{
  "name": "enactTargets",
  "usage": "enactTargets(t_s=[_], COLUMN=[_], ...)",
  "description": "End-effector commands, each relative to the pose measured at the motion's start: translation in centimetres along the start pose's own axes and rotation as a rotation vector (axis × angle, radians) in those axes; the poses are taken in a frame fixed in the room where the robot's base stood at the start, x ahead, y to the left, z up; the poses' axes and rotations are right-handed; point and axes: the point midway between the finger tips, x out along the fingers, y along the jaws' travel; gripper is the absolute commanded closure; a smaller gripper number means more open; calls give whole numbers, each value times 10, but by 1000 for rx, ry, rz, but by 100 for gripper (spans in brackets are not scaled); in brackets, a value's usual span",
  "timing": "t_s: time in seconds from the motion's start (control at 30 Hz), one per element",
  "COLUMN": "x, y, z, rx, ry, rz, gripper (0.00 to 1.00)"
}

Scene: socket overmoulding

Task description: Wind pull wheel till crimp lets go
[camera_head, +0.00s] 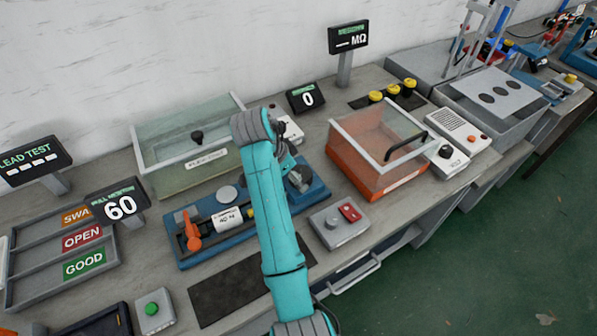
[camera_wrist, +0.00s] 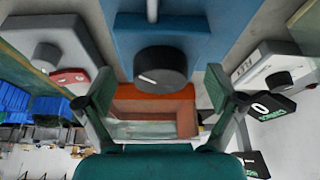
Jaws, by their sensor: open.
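The pull tester is a blue fixture (camera_head: 215,253) on the bench, with an orange lever (camera_head: 190,232) at its left end and a white block marked about "40 N" (camera_head: 228,219). The pull wheel (camera_head: 300,177) is a dark round knob at its right end. In the wrist view the wheel (camera_wrist: 160,75) shows a white line on its face. My gripper (camera_wrist: 160,90) is open, its fingers on either side of the wheel in that view; contact cannot be told. The pull newton display (camera_head: 120,206) reads 60. The crimp and lead are hidden or too small to make out.
An orange box with a clear lid (camera_head: 375,150) stands right of the tester, a lidded greenish box (camera_head: 190,140) behind it. A grey box with a red switch (camera_head: 340,222) is in front right. A tray marked OPEN and GOOD (camera_head: 60,285) lies left. A dark mat (camera_head: 235,295) is bare.

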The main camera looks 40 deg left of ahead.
Motion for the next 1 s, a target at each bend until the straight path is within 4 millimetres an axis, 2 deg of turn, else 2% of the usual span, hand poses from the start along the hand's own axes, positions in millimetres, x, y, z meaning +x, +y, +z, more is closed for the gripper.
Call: enactTargets(t_s=[0.1,0.3,0.5,0.7,1.0], x=[-10,-25,-35,-38,-38], y=[-1,-1,-1,-1,-1], z=[25,61,85,93,93], rx=[-2,-2,-1,2,2], ry=[1,1,2,2,2], rz=[-2,-2,-3,-2,-2], gripper=[6,6,6,6,6])
